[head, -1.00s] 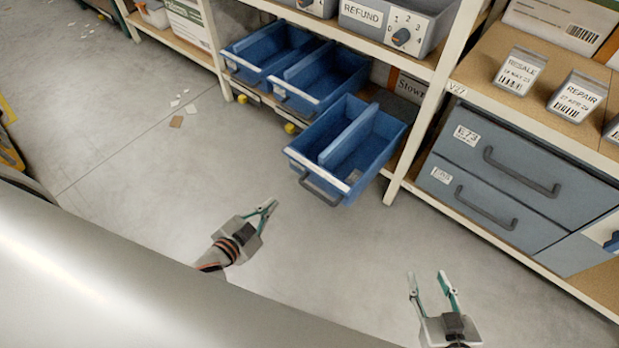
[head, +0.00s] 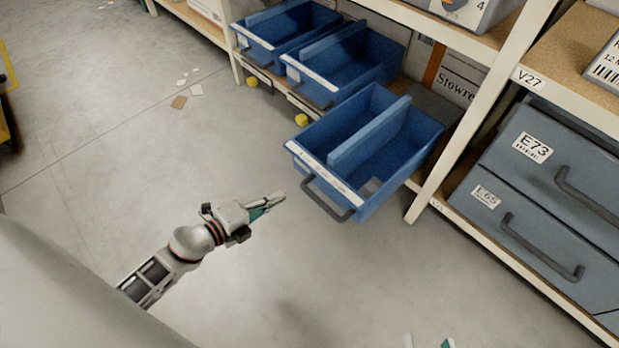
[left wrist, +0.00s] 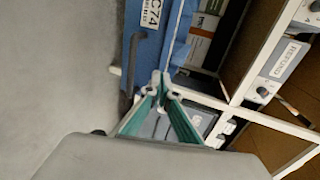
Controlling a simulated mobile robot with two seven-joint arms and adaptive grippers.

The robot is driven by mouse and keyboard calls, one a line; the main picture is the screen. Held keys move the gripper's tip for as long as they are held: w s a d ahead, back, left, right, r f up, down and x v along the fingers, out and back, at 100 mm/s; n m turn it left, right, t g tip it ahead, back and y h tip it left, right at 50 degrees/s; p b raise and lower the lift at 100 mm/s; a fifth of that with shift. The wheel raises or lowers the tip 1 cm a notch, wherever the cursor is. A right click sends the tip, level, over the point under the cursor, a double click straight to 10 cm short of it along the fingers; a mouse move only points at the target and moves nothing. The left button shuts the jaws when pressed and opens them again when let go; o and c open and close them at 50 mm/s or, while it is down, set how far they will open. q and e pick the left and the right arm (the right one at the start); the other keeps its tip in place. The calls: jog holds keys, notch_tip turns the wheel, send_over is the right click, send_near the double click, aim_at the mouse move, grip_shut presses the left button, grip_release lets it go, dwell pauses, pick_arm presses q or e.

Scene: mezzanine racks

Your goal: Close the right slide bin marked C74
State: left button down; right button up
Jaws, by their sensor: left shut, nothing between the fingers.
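The blue slide bin (head: 405,165) on the right stands pulled out from the bottom of the rack, over the floor. It has a divider inside and a dark grey handle (head: 329,203) on its front. In the left wrist view its front (left wrist: 146,50) carries the label C74 (left wrist: 152,14). My left gripper (head: 276,201) is shut and empty, just left of the handle and apart from it. It also shows in the left wrist view (left wrist: 160,84). My right gripper (head: 428,342) shows only its two separated fingertips at the bottom edge; the rest is out of frame.
Two more blue bins (head: 335,75) sit to the left on the same rack. A cream rack post (head: 470,130) stands right of the bin, beside grey drawers E73 (head: 545,165) and E65 (head: 520,225). The floor (head: 300,280) in front is clear.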

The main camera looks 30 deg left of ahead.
pick_arm(q)
jog(key=b, duration=0.1)
send_near(316, 174)
notch_tip(316, 174, down, 2)
jog(key=w, duration=0.2)
jog(key=w+d, duration=0.1)
jog(key=w, duration=0.1)
jog(key=shift+w+d, duration=0.25)
jog(key=shift+d, duration=0.15)
jog(key=shift+w+d, duration=0.25)
jog(key=shift+w, duration=0.4)
pick_arm(e)
jog(key=shift+s+a+f+m, duration=0.2)
jog(key=shift+s+a+m, duration=0.05)
jog(key=shift+a+m, duration=0.25)
jog(key=shift+s+a+f+m, duration=0.2)
jog(key=shift+a+m, duration=0.2)
jog(key=shift+a, duration=0.2)
pick_arm(q)
jog(key=shift+w, duration=0.1)
